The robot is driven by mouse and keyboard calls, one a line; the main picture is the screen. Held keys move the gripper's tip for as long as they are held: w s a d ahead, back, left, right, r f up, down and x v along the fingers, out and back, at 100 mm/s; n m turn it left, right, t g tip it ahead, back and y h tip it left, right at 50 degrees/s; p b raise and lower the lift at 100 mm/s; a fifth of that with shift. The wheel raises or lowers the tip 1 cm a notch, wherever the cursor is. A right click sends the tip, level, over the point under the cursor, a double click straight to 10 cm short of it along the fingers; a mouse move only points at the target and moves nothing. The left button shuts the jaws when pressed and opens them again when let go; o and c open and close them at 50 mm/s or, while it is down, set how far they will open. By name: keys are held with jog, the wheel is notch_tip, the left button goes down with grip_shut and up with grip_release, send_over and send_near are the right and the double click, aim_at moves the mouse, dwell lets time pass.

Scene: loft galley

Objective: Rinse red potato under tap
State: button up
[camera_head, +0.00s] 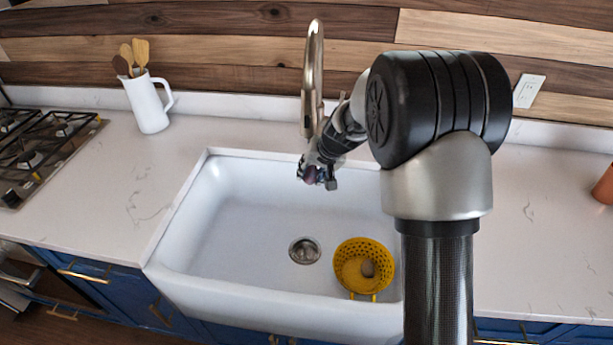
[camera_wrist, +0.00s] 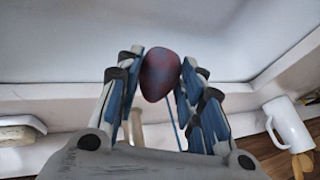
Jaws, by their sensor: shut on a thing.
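My gripper (camera_head: 319,174) is shut on the red potato (camera_wrist: 160,74). In the wrist view the dark red potato sits between the blue-padded fingers at their tips. In the head view only a small dark patch of the potato (camera_head: 310,175) shows at the fingertips. The gripper hangs above the back part of the white sink (camera_head: 235,225). The tall metal tap (camera_head: 313,70) stands behind the sink, and its spout end appears just above the gripper in the picture. I cannot tell whether the potato is straight under the spout. I see no water stream.
A white pitcher (camera_head: 149,104) with wooden utensils and a gas hob (camera_head: 35,150) are at the left. My arm hides the sink's right side.

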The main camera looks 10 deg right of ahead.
jog(key=s+d+b, duration=0.3)
jog(key=s+b, duration=0.1)
jog(key=s, duration=0.3)
jog(key=shift+s+d+b, duration=0.15)
jog(key=shift+b, duration=0.25)
dwell(1.4)
jog(key=s+d+r, duration=0.2)
jog(key=s+r, duration=0.2)
jog(key=shift+s, duration=0.25)
dwell(0.6)
